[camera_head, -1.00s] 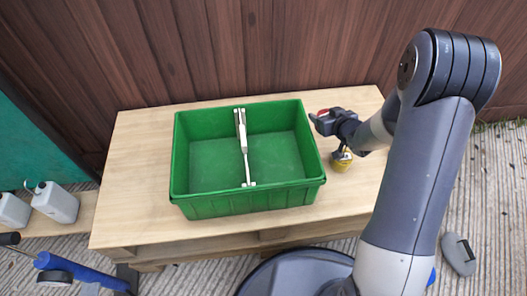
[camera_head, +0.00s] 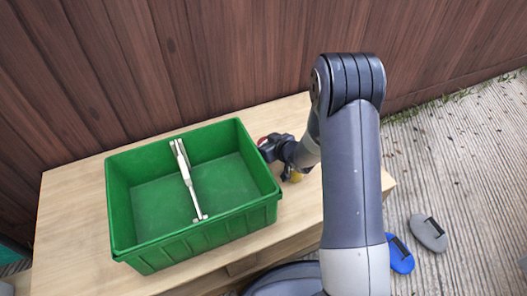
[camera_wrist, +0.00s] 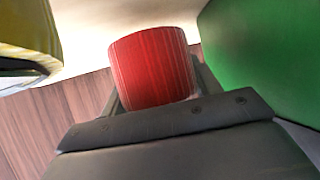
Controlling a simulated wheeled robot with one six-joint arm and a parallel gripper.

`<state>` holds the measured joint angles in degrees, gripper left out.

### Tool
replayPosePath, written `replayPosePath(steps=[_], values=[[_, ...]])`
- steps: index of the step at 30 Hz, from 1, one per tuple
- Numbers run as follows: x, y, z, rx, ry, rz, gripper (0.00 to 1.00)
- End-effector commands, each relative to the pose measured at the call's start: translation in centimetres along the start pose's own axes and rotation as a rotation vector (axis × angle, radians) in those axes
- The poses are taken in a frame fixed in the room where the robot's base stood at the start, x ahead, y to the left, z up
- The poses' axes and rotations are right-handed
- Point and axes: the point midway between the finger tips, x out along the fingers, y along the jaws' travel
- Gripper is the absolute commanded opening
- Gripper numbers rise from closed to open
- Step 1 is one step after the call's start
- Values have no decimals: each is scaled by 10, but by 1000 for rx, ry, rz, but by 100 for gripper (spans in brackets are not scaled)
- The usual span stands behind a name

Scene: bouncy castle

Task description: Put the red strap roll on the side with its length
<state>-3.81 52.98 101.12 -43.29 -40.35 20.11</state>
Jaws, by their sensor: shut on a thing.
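The red strap roll (camera_wrist: 152,68) is in my gripper in the wrist view, its ribbed red side facing the camera. My gripper (camera_head: 266,145) is shut on it, just right of the green crate (camera_head: 195,245), low over the table's right part. The crate's green wall also shows close on the right in the wrist view (camera_wrist: 265,60). Both compartments look empty.
A yellow roll (camera_head: 296,176) stands on the wooden table (camera_head: 75,215) beside my gripper, partly hidden by my arm. A blue pad (camera_head: 400,256) and a grey pad (camera_head: 429,233) lie on the ground at right. A wooden fence stands behind the table.

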Motion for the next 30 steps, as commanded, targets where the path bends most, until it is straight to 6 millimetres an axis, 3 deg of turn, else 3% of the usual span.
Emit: replayPosePath(steps=[5, 16, 17, 24, 30], values=[[13, 0, 25, 2, -1, 0, 32], [15, 0, 28, 0, 0, 0, 32], [15, 0, 28, 0, -1, 0, 60], [14, 0, 27, 0, -1, 0, 80], [14, 0, 27, 1, -1, 0, 81]])
